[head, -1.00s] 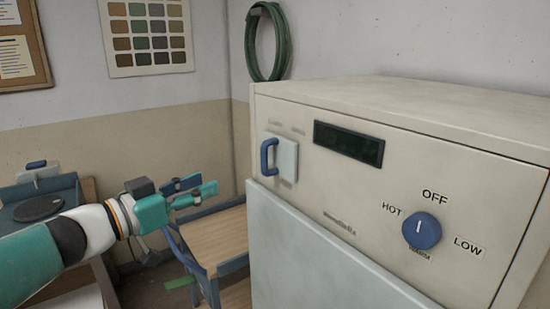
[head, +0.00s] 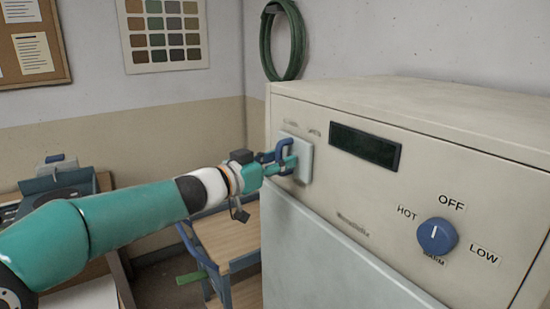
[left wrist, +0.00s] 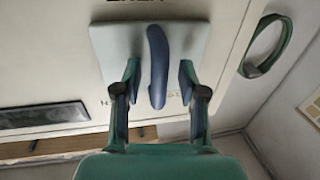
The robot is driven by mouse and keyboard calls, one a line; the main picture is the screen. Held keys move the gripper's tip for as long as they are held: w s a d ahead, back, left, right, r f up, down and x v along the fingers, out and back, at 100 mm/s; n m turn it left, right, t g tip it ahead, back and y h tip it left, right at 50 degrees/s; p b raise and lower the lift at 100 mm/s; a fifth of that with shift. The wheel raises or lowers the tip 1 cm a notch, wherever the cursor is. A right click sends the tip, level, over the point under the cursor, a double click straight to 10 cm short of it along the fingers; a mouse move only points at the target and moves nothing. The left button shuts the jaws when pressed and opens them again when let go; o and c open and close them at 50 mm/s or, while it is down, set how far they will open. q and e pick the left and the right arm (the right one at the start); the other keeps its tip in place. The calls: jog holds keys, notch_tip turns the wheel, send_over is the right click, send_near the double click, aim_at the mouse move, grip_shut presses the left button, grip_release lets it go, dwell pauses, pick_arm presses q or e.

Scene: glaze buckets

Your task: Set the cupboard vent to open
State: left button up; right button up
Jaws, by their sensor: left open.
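The cream cupboard (head: 325,195) fills the right of the head view. On its front, upper left, is a pale plate (head: 305,163) with a blue handle (head: 284,148), which I take for the vent control. The labels near it are too blurred to read. In the left wrist view the blue handle (left wrist: 157,62) stands out from the pale plate (left wrist: 107,50). My left gripper (head: 279,163) is at the plate. Its open fingers lie on either side of the handle, with gaps showing in the left wrist view (left wrist: 158,80). My right gripper is out of view.
A dark display (head: 365,146) and a blue dial (head: 437,236) marked OFF, HOT, LOW and WARM are further right on the front. A green hose coil (head: 265,45) hangs on the wall behind. A wooden-topped table (head: 232,238) stands below my left arm.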

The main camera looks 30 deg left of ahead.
pick_arm(q)
jog(key=shift+w, duration=0.3)
grip_shut()
jog(key=shift+d, duration=0.15)
